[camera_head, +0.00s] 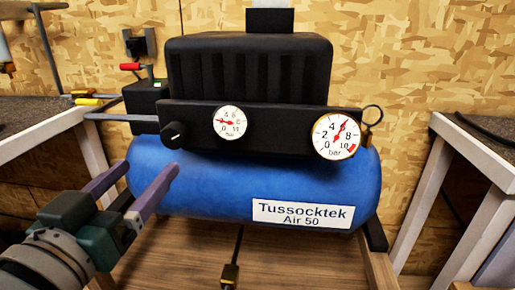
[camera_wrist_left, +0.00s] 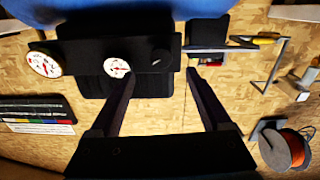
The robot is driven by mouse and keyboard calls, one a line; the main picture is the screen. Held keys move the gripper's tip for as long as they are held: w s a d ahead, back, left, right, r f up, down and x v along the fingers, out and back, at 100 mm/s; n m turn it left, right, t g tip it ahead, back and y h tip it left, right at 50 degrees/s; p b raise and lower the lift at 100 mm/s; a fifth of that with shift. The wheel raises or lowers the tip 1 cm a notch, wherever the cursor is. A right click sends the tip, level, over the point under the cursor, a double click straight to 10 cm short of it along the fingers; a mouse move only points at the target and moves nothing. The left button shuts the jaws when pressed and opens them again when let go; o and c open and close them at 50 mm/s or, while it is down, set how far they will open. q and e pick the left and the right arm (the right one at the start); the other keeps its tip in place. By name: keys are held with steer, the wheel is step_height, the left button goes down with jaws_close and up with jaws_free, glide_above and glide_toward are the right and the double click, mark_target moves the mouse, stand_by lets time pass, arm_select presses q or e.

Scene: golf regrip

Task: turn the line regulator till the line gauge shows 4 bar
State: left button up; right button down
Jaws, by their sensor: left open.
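The line regulator is a black knob (camera_head: 174,135) at the left end of the compressor's dark front panel; it also shows in the left wrist view (camera_wrist_left: 160,61). The line gauge (camera_head: 230,122) is the smaller white dial beside it. Its red needle points left, below the 4 mark, near 2. It appears upside down in the left wrist view (camera_wrist_left: 117,68). My left gripper (camera_head: 150,168) is open and empty, below and in front of the knob. In the left wrist view the knob lies between the open fingers (camera_wrist_left: 160,76), beyond their tips. My right gripper is out of view.
A larger gauge (camera_head: 337,136) on the right reads about 6 bar. The blue tank (camera_head: 215,185) bulges below the panel. Benches stand at both sides.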

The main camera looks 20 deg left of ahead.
mark_target(171, 140)
arm_select(q)
steer(key=x, duration=0.9)
steer(key=shift+w+a+r+b, duration=0.1)
steer(key=shift+w+a+b, duration=0.1)
steer(key=shift+b, duration=0.2)
jaws_close()
